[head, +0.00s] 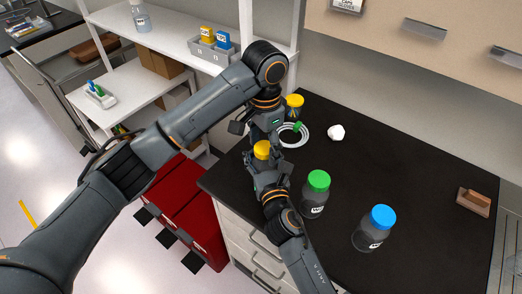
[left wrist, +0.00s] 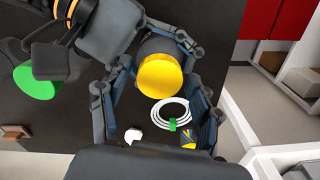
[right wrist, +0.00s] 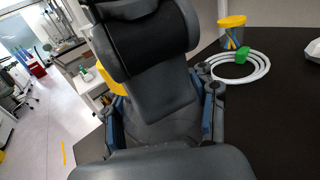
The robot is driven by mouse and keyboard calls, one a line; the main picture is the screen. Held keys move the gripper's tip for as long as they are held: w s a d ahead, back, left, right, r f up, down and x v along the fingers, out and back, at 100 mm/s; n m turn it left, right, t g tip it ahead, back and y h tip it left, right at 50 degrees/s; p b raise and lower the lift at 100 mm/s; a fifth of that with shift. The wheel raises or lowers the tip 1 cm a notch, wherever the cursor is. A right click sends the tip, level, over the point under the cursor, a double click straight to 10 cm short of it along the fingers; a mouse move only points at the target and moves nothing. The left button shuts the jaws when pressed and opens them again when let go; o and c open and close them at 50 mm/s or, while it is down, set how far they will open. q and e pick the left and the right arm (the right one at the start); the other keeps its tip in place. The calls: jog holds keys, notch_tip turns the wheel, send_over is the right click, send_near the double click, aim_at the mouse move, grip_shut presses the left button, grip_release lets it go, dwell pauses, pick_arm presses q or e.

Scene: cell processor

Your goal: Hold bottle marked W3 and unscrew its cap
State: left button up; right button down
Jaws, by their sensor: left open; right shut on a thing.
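The held bottle has a yellow cap (head: 262,149); its marking is hidden, so I cannot tell whether it is W3. My right gripper (head: 265,176) is shut on the bottle below the cap, holding it near the bench's left edge. My left gripper (head: 263,137) is open and comes down from above by the cap. In the left wrist view the yellow cap (left wrist: 160,76) sits between the open left fingers; contact cannot be told. In the right wrist view the left gripper hides most of the bottle, with some yellow cap (right wrist: 111,80) showing.
A green-capped bottle (head: 315,195) and a blue-capped bottle (head: 374,230) stand on the dark bench, right of my right arm. Behind the grippers are a coiled white tube (head: 303,136), a yellow-rimmed cup (head: 295,103) and a white object (head: 336,132).

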pick_arm(q)
grip_shut()
jog(key=n, duration=0.3)
jog(key=shift+d, duration=0.1)
jog(key=c, duration=0.5)
grip_release()
jog(key=shift+n, duration=0.7)
jog(key=c, duration=0.8)
jog(key=shift+r, duration=0.15)
jog(key=shift+r, duration=2.45)
